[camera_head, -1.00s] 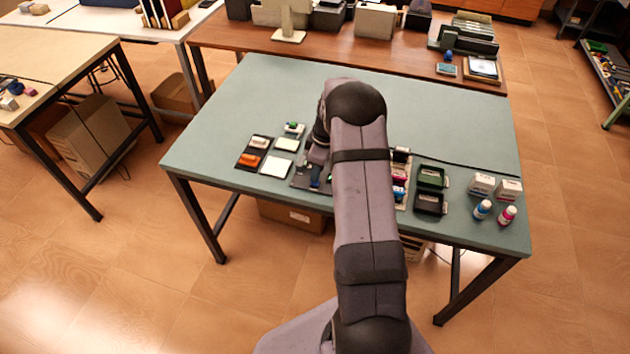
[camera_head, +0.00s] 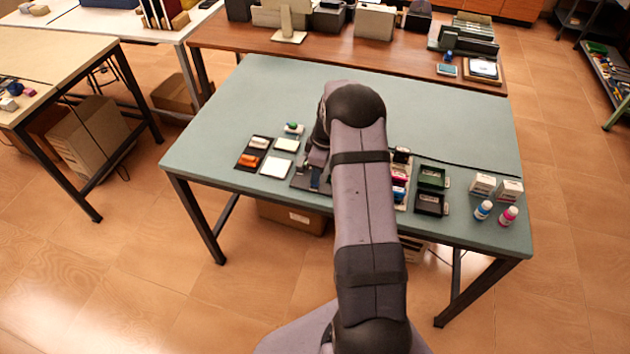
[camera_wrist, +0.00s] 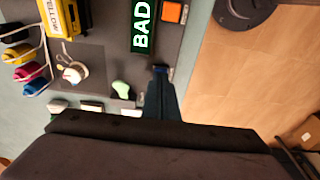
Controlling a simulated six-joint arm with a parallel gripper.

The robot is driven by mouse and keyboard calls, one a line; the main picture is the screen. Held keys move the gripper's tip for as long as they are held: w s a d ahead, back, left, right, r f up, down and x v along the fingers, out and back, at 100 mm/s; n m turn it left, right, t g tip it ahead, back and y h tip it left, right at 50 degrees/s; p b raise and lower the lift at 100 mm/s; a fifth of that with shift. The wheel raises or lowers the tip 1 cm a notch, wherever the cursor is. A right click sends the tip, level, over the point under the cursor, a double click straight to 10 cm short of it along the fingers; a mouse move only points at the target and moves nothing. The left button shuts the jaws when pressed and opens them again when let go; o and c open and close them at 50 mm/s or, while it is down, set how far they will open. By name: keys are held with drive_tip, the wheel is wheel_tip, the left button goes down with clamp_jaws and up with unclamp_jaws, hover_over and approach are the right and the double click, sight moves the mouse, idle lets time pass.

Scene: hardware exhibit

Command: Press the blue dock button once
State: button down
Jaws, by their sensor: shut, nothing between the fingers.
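My gripper (camera_wrist: 160,74) is shut and empty, with its dark blue fingers pointing down at the edge of a grey panel (camera_wrist: 98,52). In the head view my gripper (camera_head: 315,184) is over the panel at the table's front, partly behind my arm. A small patch of brighter blue shows right at the fingertips in the wrist view. I cannot tell whether it is the blue dock button or part of the fingers, nor whether they touch anything. A square orange button (camera_wrist: 172,11) and a dark display reading "BAD" (camera_wrist: 143,26) in pale green letters are on the panel.
A round white knob-like part (camera_wrist: 73,73) and a pale green piece (camera_wrist: 122,90) lie left of the fingers. A yellow labelled box (camera_wrist: 58,17) and coloured ink pieces are further left. Trays (camera_head: 430,203) and small bottles (camera_head: 483,210) stand at the table's right. The table's back is clear.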

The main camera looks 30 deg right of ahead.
wheel_tip(320, 180, up, 7)
drive_tip(key=p, duration=0.4)
idle(0.4)
drive_tip(key=shift+f, duration=0.15)
